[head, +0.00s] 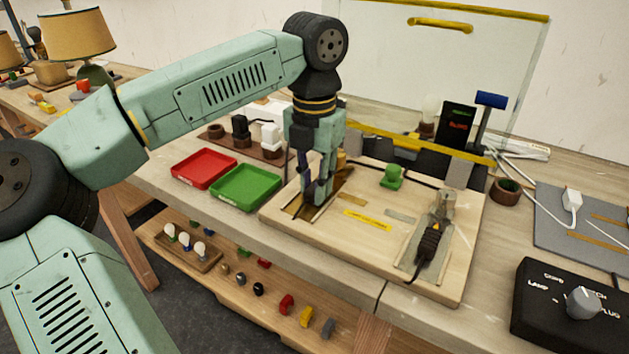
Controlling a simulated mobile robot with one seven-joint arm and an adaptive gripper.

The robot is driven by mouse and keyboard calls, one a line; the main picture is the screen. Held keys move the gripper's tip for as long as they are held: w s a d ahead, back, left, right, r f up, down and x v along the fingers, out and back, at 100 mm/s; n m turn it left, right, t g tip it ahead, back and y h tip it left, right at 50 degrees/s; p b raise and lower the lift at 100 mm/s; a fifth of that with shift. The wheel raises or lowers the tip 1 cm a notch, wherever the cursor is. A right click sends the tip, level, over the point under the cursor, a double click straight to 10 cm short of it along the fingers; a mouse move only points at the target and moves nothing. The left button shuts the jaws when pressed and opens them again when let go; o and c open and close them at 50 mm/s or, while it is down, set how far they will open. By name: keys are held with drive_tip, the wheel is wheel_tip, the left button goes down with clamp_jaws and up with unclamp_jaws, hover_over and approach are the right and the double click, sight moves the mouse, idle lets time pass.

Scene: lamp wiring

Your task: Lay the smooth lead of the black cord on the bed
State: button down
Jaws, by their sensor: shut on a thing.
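My gripper (318,196) points down at the left part of the wooden work board (285,232). Its fingers are shut on what looks like the black cord, but the fingers mostly hide the held part. Its tips are low over a brown strip between pale rails, which looks like the bed (297,209); I cannot tell whether they touch it. A dark stretch of black cord (408,179) runs along the back of the board to the right. A black ribbed piece (428,245) lies on a grey plate at the board's right. I cannot tell smooth from ribbed lead at the gripper.
Red (204,168) and green (246,187) trays lie left of the board. A green knob-like piece (392,176) stands on the board. A clear screen with a yellow lower edge (420,143) rises behind. A black control box (570,305) sits at the right front.

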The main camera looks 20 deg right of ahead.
drive_tip(key=c, duration=1.4)
unclamp_jaws()
drive_tip(key=shift+o, duration=0.2)
